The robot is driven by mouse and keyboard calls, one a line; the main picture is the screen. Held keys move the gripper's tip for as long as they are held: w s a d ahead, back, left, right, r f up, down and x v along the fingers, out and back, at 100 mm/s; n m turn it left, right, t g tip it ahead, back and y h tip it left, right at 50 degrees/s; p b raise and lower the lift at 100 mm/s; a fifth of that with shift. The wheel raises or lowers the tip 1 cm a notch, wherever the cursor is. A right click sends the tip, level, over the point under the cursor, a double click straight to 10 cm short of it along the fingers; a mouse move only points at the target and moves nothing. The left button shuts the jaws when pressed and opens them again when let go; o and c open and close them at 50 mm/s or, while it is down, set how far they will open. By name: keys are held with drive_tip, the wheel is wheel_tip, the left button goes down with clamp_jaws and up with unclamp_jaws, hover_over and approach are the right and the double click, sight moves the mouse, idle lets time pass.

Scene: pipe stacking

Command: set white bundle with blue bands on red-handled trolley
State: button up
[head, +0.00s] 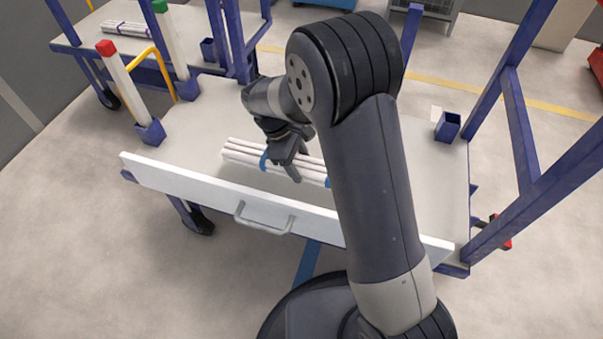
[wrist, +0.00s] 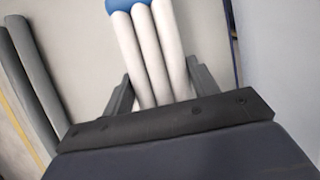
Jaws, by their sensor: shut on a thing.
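The white bundle with blue bands (head: 240,154) lies lengthwise over the pale deck of the near blue-framed trolley (head: 190,135). My gripper (head: 281,172) is shut around the bundle near its middle, from above. In the wrist view the white pipes (wrist: 146,50) run between the two fingers (wrist: 160,92), with a blue band at the top edge. My arm hides part of the bundle's right side. I cannot tell whether the bundle touches the deck. A red part (head: 503,228) shows low at this trolley's right side; I cannot tell whether it is a handle.
A white front board (head: 180,183) with a pale handle (head: 262,222) edges the deck. Posts with red (head: 106,48) and green (head: 160,6) tops stand at left. Another trolley behind carries a dark-banded white bundle (head: 125,28). Blue uprights (head: 510,65) rise at right. Floor at left is clear.

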drive_tip(key=shift+f+b, duration=0.95)
drive_tip(key=shift+f, duration=1.75)
drive_tip(key=shift+f, duration=0.15)
drive_tip(key=o, duration=1.2)
drive_tip(key=p+v, duration=0.5)
drive_tip(key=v, duration=0.7)
drive_tip(key=shift+r, duration=0.25)
drive_tip(key=shift+d, duration=0.1)
